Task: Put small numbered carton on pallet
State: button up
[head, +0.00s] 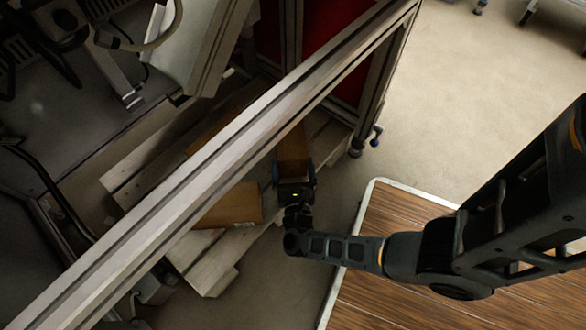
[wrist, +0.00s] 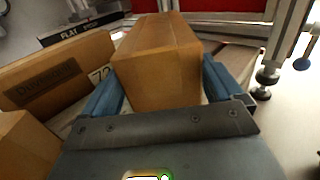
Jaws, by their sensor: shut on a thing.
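My gripper (head: 294,176) is shut on a brown carton (head: 292,148), one blue finger on each side of it. In the wrist view the held carton (wrist: 158,50) fills the space between the fingers; no number shows on its visible faces. The pallet (head: 205,278) is pale wooden slats, partly hidden behind a metal beam. The held carton is over or at the pallet's right edge; I cannot tell whether it touches the slats.
Another carton (head: 236,203) lies on the pallet left of my gripper. In the wrist view a carton with printed lettering (wrist: 55,80) is close on the left. A metal frame beam (head: 215,150) crosses above the pallet. A wood-topped table (head: 375,230) stands at right.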

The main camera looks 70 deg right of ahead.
jog(key=o, duration=1.1)
jog(key=v, duration=1.2)
jog(key=s+a+r+n+t+y, duration=0.3)
jog(key=a+r+n+t+y, duration=0.25)
jog(key=r+n, duration=0.6)
jog(key=s+r+m+y, duration=0.4)
jog(key=r+m, duration=0.7)
jog(key=m, duration=0.6)
jog(key=s+r+m+y, duration=0.4)
jog(key=r+m, duration=0.7)
jog(key=m, duration=0.7)
jog(key=shift+a+y, duration=0.45)
jog(key=shift+y, duration=0.7)
